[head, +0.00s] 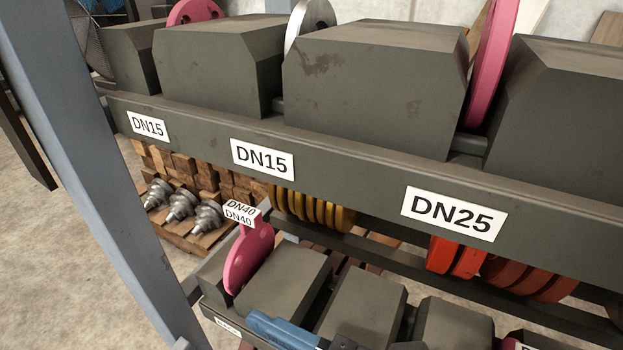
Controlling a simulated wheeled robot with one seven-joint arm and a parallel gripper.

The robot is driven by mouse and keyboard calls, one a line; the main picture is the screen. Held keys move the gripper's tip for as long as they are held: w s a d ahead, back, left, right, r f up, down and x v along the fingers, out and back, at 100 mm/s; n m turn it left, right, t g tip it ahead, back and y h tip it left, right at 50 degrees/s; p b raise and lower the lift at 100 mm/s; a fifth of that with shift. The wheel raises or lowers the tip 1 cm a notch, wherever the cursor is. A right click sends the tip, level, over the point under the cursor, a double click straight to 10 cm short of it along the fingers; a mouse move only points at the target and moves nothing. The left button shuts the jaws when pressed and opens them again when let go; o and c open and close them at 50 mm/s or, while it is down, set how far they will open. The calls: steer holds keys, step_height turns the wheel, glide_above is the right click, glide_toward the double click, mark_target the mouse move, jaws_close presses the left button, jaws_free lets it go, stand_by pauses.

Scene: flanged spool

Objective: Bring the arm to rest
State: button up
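I cannot make out my gripper in the head view. A blue piece with a dark fitting (283,330) shows at the bottom edge, cut off by the frame. I cannot tell whether it belongs to my arm or to the rack. No flanged spool can be clearly made out.
A rack beam (335,170) with DN15 and DN25 labels crosses the view, bearing dark blocks (375,85) with discs between them. A blue-grey post (95,150) stands left. Below are a pink disc (248,258), more blocks, and grey metal parts (181,204). Bare floor shows at left.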

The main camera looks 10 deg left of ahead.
steer(key=s+d+r+m+t+h, duration=0.1)
steer(key=s+d+m+t+h, duration=0.15)
steer(key=d+m+t, duration=0.75)
steer(key=s+d+m+t+h, duration=0.25)
steer(key=s+d+m, duration=0.2)
steer(key=m, duration=1.15)
steer(key=s+d+f+m+g+h, duration=0.1)
steer(key=s+d+f+m+h, duration=0.4)
steer(key=m, duration=0.7)
steer(key=s+d+f+m+g+h, duration=0.2)
steer(key=s+d+f+m+h, duration=0.3)
steer(key=d+m, duration=0.5)
steer(key=shift+s+f+m+h, duration=0.2)
steer(key=shift+s+m+h, duration=0.15)
steer(key=shift+m+h, duration=0.75)
